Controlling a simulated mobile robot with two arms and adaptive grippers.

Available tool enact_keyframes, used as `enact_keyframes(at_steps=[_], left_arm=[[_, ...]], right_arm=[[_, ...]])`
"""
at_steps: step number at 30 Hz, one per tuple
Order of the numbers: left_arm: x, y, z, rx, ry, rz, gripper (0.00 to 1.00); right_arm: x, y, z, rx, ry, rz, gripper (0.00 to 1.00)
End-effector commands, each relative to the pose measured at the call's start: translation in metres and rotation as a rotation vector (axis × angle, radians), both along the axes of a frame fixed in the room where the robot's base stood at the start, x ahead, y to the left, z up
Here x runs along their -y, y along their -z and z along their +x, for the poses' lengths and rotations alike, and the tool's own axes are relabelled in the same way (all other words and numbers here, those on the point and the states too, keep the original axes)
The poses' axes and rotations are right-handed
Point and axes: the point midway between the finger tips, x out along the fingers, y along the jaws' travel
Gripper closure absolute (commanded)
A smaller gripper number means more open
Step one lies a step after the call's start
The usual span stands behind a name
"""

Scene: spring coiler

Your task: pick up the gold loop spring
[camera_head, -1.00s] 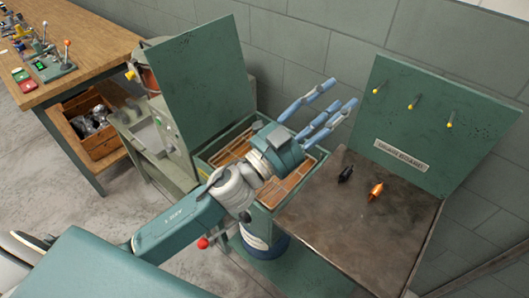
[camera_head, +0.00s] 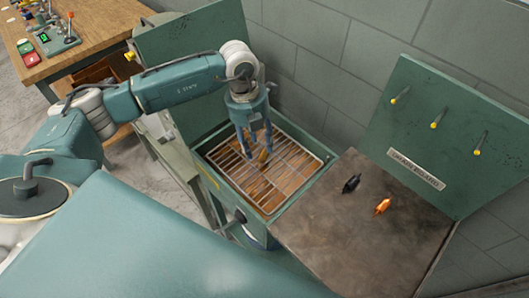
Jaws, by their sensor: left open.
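A small gold piece (camera_head: 263,156), which looks like the gold loop spring, lies on the wire rack (camera_head: 284,198) in the green box. It is partly hidden and its loops are too small to make out. My left gripper (camera_head: 256,153) points straight down over the rack, open, with its fingertips close around or just above the gold piece. I cannot tell whether they touch it. My right gripper is not in view.
A dark metal tabletop (camera_head: 340,240) right of the box holds a black spring-like piece (camera_head: 351,184) and an orange one (camera_head: 382,206). A green back panel (camera_head: 440,130) with several pegs stands behind it. A wooden bench (camera_head: 95,30) is at the upper left.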

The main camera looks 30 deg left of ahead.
Motion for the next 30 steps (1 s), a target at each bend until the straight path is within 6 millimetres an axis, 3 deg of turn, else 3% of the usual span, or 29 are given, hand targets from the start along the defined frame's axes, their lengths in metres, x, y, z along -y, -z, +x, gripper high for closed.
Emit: enact_keyframes(at_steps=[10,14,18,26,30], left_arm=[[0.004,0.032,0.000,-0.003,0.000,-0.003,0.58],[0.004,0.051,0.000,-0.004,0.002,-0.004,0.58],[0.006,0.070,0.002,0.000,0.002,-0.006,0.58],[0.006,0.075,0.002,0.002,0.004,-0.005,0.58],[0.006,0.075,0.002,0.002,0.003,-0.005,0.81]], right_arm=[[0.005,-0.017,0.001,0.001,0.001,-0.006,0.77],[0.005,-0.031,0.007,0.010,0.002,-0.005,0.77],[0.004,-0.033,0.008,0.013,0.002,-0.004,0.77],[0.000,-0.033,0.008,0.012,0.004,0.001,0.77],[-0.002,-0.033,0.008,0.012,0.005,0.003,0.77]])
